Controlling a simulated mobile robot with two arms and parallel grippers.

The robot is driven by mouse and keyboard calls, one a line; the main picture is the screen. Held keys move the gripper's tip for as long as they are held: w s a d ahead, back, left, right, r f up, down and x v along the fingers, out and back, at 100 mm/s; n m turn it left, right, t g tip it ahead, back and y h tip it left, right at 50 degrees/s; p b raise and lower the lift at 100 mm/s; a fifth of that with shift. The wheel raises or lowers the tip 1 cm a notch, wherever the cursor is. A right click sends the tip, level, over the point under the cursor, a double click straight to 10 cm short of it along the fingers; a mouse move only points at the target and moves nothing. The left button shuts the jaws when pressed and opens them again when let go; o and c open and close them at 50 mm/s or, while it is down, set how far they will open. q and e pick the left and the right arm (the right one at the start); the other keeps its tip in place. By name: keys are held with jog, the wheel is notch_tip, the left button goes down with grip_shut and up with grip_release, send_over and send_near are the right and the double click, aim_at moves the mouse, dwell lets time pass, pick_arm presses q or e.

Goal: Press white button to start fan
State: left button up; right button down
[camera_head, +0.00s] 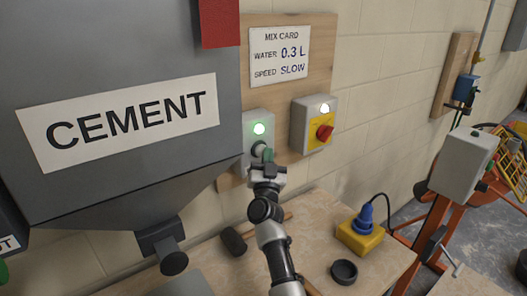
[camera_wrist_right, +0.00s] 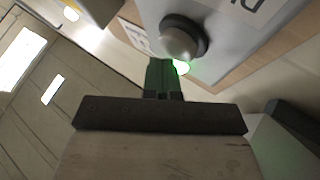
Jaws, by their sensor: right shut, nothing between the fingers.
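The white button (camera_wrist_right: 180,42) is a pale round cap in a dark ring on a grey control box (camera_head: 251,130). In the head view the button (camera_head: 258,148) shows just below a lit green lamp (camera_head: 260,129), partly behind my gripper. My right gripper (camera_head: 267,156) is shut and empty, in front of the box at the button's lower right. In the wrist view its closed green fingertips (camera_wrist_right: 161,66) lie beside the button's ring; I cannot tell if they touch. The lamp (camera_wrist_right: 181,67) glows by the fingertips. No fan is clearly identifiable. My left gripper is not in view.
A grey cement hopper (camera_head: 100,60) stands close on the left. The bench (camera_head: 310,225) below holds a mallet (camera_head: 234,241), a black ring (camera_head: 344,271) and a yellow block with blue plug (camera_head: 360,236).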

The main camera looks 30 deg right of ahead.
jog(key=s+p, duration=0.3)
jog(key=s, duration=0.3)
jog(key=shift+d, duration=0.2)
dwell(0.4)
